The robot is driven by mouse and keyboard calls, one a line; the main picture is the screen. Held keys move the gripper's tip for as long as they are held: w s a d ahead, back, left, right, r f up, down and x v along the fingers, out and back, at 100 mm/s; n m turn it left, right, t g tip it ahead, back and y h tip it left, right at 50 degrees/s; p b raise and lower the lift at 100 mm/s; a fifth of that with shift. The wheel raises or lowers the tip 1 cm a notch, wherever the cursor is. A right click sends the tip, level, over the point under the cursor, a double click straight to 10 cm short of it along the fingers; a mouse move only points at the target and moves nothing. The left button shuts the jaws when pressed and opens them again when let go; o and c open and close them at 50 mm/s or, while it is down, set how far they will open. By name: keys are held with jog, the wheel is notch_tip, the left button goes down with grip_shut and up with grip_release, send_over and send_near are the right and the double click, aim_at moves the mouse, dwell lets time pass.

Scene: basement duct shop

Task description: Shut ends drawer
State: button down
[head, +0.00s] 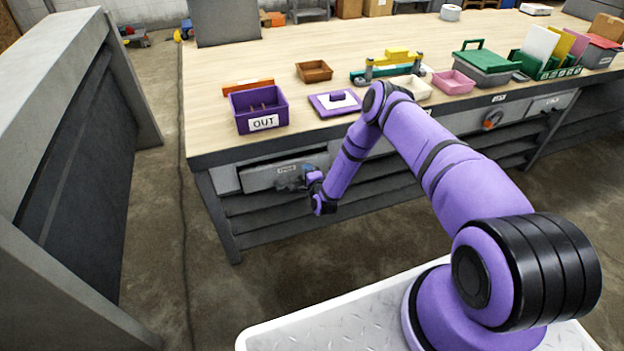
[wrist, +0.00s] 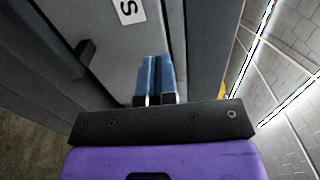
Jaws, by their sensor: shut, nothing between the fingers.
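The labelled drawer (head: 260,178) is at the left end of the workbench, under the top. Its grey front seems to stand a little out from the bench frame, with a dark gap above it. Its label is too small to read in the head view; the wrist view shows a white label ending in S on the grey drawer front (wrist: 112,48). My gripper (head: 288,182) is at the right part of this front. In the wrist view its blue fingers (wrist: 155,60) are together and empty, pointing at the front. Whether they touch it I cannot tell. A dark handle (wrist: 85,50) is beside them.
A grey cabinet (head: 60,60) stands at the left. Bare floor lies between it and the bench.

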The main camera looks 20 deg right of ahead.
aim_at(303, 160)
jog(key=shift+w, duration=1.3)
jog(key=w, duration=0.4)
jog(key=shift+w+r, duration=0.2)
